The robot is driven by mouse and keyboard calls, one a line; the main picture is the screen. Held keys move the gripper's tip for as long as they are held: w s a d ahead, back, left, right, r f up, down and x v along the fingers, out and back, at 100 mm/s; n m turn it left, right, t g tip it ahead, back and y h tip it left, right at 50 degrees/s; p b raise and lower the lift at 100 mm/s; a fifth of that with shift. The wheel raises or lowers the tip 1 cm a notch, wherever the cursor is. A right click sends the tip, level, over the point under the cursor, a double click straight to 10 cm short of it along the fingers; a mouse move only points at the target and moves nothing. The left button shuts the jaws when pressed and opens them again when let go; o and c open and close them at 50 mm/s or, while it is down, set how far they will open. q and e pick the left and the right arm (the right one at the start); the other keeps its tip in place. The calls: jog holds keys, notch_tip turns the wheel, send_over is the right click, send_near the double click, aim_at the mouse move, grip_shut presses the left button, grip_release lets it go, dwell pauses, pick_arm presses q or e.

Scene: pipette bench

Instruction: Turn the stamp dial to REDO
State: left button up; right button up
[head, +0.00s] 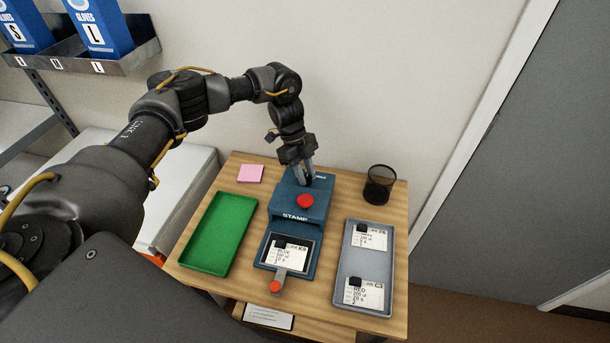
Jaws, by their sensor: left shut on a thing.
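The blue stamp machine (313,214) stands in the middle of the wooden table, with a red button on top and the word STAMP on its front. A card (286,258) with a dark clip or block lies in its front slide, which has a red-tipped handle (276,287). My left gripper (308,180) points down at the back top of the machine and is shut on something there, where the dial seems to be. The fingers hide the dial, so its setting cannot be read. My right gripper is not in view.
A green tray (192,260), empty, lies left of the machine. A grey tray (344,277) with two cards lies right of it. A black mesh cup (379,184) stands at the back right and a pink note pad (250,173) lies at the back left. A wall is close behind.

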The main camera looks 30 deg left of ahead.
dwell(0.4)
pick_arm(q)
jog(key=o, duration=0.7)
jog(key=shift+r, duration=0.1)
jog(key=shift+w+a+r, duration=0.15)
jog(key=shift+r, duration=0.15)
jog(key=b+v, duration=0.1)
jog(key=v, duration=0.9)
